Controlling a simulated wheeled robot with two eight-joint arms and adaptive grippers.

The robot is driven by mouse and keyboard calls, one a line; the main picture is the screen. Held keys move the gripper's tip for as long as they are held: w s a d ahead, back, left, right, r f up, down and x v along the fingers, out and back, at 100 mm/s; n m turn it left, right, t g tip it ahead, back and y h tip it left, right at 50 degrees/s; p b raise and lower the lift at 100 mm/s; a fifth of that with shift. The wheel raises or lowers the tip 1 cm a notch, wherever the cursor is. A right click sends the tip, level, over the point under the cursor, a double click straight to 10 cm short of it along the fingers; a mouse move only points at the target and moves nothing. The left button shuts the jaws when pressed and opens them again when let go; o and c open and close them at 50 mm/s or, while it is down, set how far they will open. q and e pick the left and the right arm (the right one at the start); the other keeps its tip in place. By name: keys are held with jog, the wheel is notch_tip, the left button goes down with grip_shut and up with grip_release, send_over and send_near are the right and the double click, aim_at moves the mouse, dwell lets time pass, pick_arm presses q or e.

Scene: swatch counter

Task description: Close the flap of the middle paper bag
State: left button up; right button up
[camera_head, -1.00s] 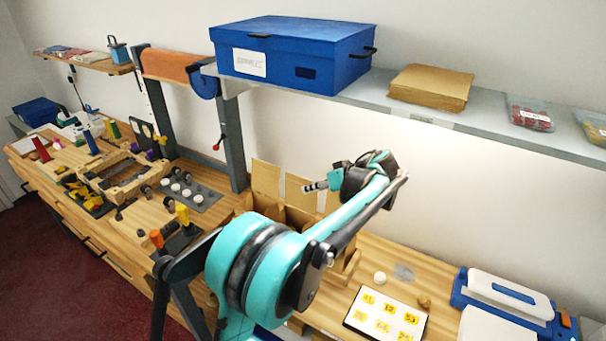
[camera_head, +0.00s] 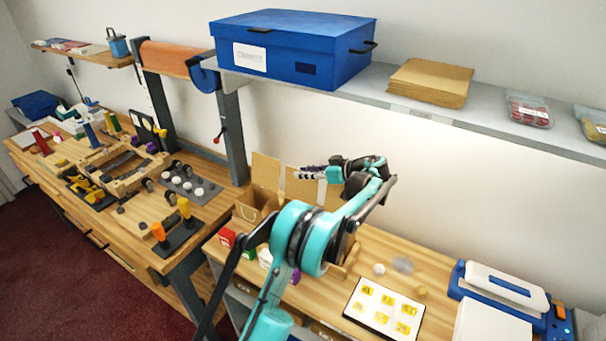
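Several brown paper bags stand in a row against the wall, their back flaps upright. The left bag (camera_head: 254,206) shows most of its front, with its flap (camera_head: 266,171) raised. The middle bag's flap (camera_head: 301,190) is raised too, and its body is mostly hidden behind my arm. The right bag's flap (camera_head: 334,198) is partly covered by my arm. My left gripper (camera_head: 309,172) points left at the top edge of the middle flap; I cannot tell whether it touches or whether its fingers are open. My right gripper is not in view.
A grey shelf (camera_head: 420,106) with a blue box (camera_head: 290,50) hangs above the bags. Small red (camera_head: 227,238) and white (camera_head: 266,259) items lie in front of the bags. A card tray (camera_head: 384,307) and a blue-white device (camera_head: 508,287) sit to the right.

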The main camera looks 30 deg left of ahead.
pick_arm(q)
jog(key=shift+a+f, duration=0.15)
jog(key=shift+a, duration=0.25)
grip_shut()
jog(key=shift+s, duration=0.1)
